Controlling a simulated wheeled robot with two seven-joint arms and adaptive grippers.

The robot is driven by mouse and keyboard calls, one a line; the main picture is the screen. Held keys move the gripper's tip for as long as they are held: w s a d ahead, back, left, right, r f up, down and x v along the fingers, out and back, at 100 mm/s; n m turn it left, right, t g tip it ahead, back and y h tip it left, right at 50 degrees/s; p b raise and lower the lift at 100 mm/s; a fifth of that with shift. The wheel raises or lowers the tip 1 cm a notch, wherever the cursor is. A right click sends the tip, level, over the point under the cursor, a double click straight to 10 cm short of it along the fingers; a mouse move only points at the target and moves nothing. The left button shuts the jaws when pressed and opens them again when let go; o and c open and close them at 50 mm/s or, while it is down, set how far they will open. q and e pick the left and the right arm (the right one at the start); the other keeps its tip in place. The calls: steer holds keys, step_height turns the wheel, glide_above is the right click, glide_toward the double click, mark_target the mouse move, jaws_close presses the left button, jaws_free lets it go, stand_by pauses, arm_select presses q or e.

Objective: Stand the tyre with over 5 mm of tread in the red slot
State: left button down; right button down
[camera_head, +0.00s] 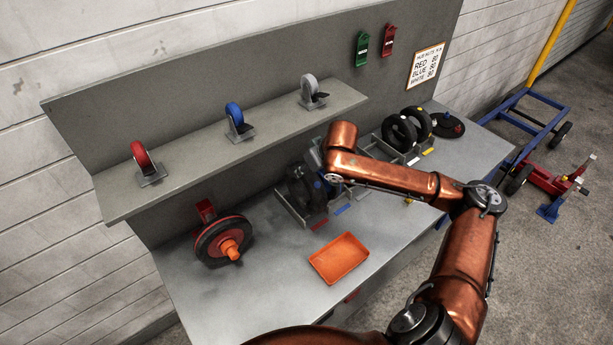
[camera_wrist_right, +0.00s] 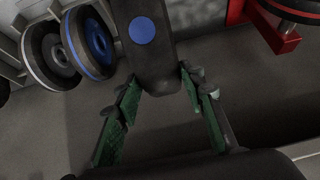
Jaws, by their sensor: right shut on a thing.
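My right arm reaches in over the bench, and its gripper is hidden behind the arm in the head view. In the right wrist view my right gripper (camera_wrist_right: 162,112) has its green-padded fingers on either side of a dark tyre (camera_wrist_right: 150,70) with a blue dot, and is shut on it. In the head view a dark tyre (camera_head: 297,190) stands in the grey rack by a red label (camera_head: 319,224); a blue dot shows just right of it. A blue label (camera_head: 343,210) is beside the red one. Tread depth cannot be read. My left gripper is not in view.
An orange tray (camera_head: 339,258) lies in front of the rack. A wheel with an orange hub (camera_head: 224,241) stands at left. More tyres (camera_head: 400,133) stand by yellow and white labels. Red, blue and grey castors line the shelf (camera_head: 190,165). The bench's left front is clear.

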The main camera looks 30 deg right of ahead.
steer(key=w+d, duration=0.1)
steer(key=w+d+f, duration=0.1)
steer(key=w, duration=0.1)
steer(key=shift+w+f, duration=0.1)
steer(key=shift+f, duration=0.1)
steer(key=w+d+f+p, duration=0.1)
steer(key=w+d+f, duration=0.1)
steer(key=f, duration=0.7)
steer(key=shift+w+d, duration=0.25)
steer(key=shift+w, duration=0.65)
steer(key=shift+f+p, duration=0.3)
steer(key=shift+f, duration=0.15)
steer(key=c, duration=1.3)
jaws_free()
steer(key=shift+s, duration=0.1)
steer(key=shift+o, duration=0.2)
